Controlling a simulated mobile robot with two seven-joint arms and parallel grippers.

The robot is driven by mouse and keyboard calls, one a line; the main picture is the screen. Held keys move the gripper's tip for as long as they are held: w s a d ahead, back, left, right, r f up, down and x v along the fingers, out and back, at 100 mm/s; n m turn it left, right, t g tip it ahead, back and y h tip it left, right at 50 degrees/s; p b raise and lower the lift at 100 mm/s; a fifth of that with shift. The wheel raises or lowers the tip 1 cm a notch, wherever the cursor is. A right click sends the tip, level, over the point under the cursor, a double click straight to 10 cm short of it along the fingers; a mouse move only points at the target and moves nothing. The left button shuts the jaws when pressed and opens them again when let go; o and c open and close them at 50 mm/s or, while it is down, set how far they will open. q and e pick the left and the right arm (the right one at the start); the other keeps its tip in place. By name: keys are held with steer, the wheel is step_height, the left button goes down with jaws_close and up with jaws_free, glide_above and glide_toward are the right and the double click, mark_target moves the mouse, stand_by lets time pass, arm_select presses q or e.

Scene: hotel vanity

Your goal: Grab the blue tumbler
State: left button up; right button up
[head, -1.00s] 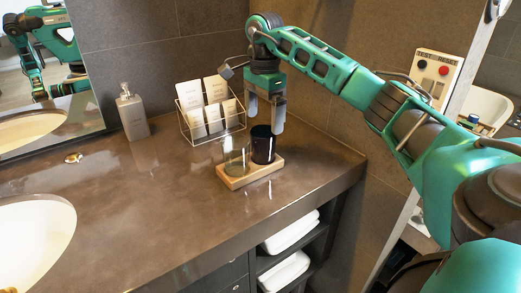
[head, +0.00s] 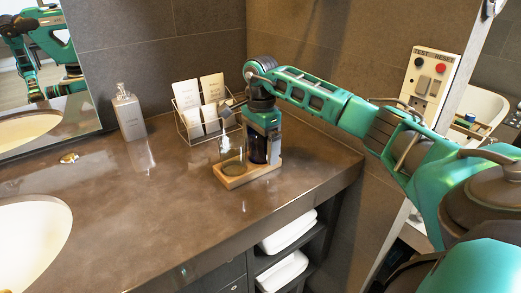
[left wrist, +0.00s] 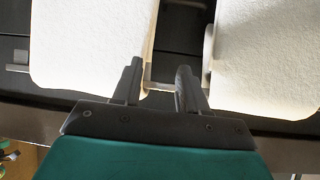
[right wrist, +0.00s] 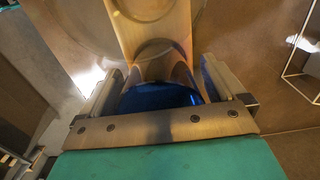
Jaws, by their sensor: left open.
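The dark blue tumbler (head: 257,151) stands upright at the right end of a wooden tray (head: 233,184) on the counter. My right gripper (head: 263,150) points down around it, one finger on each side. In the right wrist view the blue tumbler (right wrist: 160,97) fills most of the space between the fingers, and whether they press on it is not clear. My left gripper (left wrist: 155,88) is open and empty, in front of white towels; it is outside the head view.
A wire rack with cards (head: 207,112) stands just behind the tray. A soap dispenser (head: 129,112) is further left, near the sink (head: 30,245). Folded white towels (head: 287,232) lie on shelves below the counter. The counter left of the tray is clear.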

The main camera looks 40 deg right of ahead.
steer(key=c, duration=1)
steer(key=shift+c, duration=0.4)
steer(key=shift+r, duration=0.15)
